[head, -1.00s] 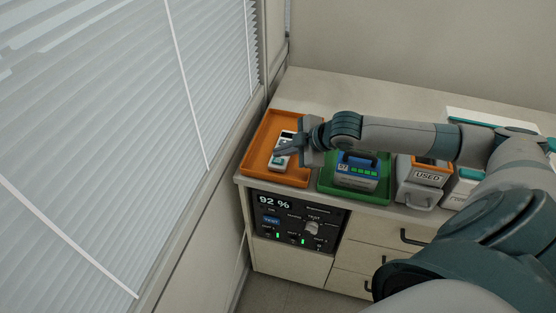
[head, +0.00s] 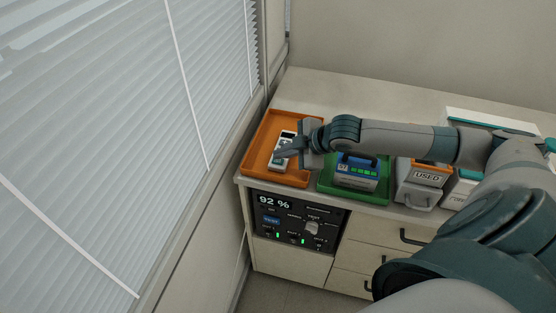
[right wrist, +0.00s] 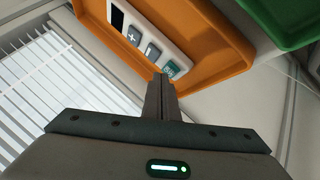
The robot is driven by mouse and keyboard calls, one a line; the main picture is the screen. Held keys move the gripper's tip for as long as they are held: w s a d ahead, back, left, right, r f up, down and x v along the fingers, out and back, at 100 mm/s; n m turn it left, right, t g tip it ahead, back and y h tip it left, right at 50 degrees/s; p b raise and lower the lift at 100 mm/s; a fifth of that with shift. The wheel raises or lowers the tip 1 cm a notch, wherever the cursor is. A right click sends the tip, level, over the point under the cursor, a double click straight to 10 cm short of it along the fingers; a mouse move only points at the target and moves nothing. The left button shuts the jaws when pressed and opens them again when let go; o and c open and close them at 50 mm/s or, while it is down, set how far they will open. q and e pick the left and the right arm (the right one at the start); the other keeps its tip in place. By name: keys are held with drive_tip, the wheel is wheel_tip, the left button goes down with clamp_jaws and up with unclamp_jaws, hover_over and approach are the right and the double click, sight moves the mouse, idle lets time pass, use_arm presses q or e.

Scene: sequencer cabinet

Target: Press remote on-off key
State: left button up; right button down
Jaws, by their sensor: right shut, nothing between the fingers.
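The remote (head: 287,137) is a white handset with a dark screen, lying in the orange tray (head: 252,158). In the right wrist view the remote (right wrist: 142,38) shows its screen, a plus key, another grey key and a teal key (right wrist: 171,69) at the end close to my fingers. My right gripper (head: 279,154) is shut and empty, over the remote's near end. In the right wrist view its fingertips (right wrist: 161,77) appear just beside the teal key; I cannot tell whether they touch. My left gripper is out of view.
A green tray (head: 325,187) with a blue-topped device (head: 357,171) stands right of the orange tray. A grey box marked USED (head: 424,178) is further right. A control panel (head: 296,222) reading 92 % is on the cabinet front. Window blinds (head: 110,130) are at left.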

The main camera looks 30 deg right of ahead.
sight(282, 162)
drive_tip(key=shift+f, duration=0.4)
idle(0.5)
drive_tip(key=shift+r, duration=0.15)
drive_tip(key=shift+r+p, duration=0.7)
drive_tip(key=shift+p, duration=0.3)
wheel_tip(282, 162, up, 5)
drive_tip(key=p, duration=0.5)
idle(1.0)
